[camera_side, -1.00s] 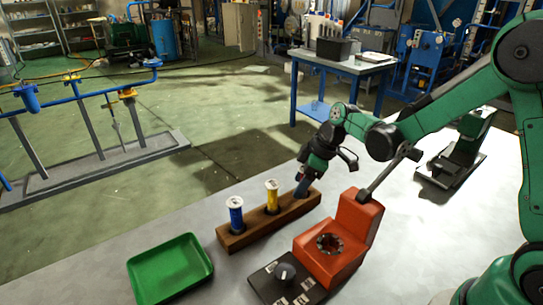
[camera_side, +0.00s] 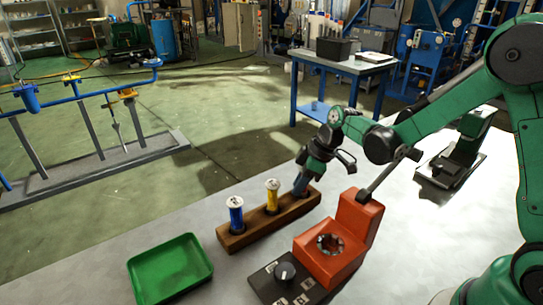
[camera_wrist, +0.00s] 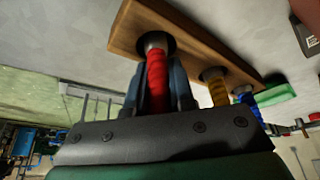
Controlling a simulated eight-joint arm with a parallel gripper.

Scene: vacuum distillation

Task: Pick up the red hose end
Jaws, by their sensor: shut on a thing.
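The red hose end (camera_wrist: 157,82) shows in the wrist view as a ribbed red piece with a grey metal tip. The tip is at a dark hole in the wooden rack (camera_side: 238,239); I cannot tell whether it is seated or slightly raised. My gripper (camera_side: 300,187) is at the rack's far right end in the side view, its fingers pointing down. In the wrist view my gripper (camera_wrist: 160,95) is shut on the red hose end, one finger on each side. In the side view the red hose end is hidden by the gripper.
A yellow hose end (camera_side: 272,197) and a blue hose end (camera_side: 236,215) stand in the rack beside the red one. A green tray (camera_side: 170,269) lies to the left. An orange heater unit with a knob (camera_side: 330,262) stands close in front of the rack.

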